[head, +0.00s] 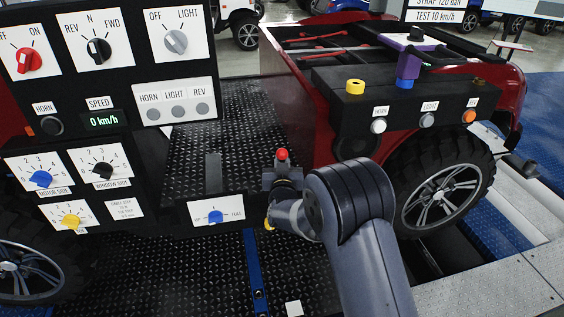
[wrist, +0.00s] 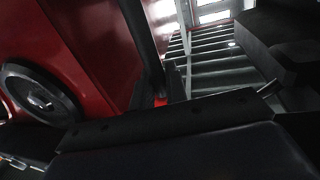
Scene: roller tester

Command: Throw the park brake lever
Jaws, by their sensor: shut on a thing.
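The park brake lever shows as a red knob (head: 282,154) standing up at the edge of the black tread-plate floor in the head view. My gripper (head: 282,180) is at the lever just below the knob, shut on it. My grey forearm reaches up to it from the bottom right and hides the lower part of the lever. In the dark wrist view a small patch of red (wrist: 160,101) shows between dark parts near the middle; the grip itself is mostly hidden there.
A black control panel (head: 120,105) with dials and a 0 km/h display stands at the left. A small plate with a blue knob (head: 215,216) is left of my gripper. A red vehicle body (head: 290,95) with a black button box (head: 350,115) and a wheel (head: 440,195) stand at the right.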

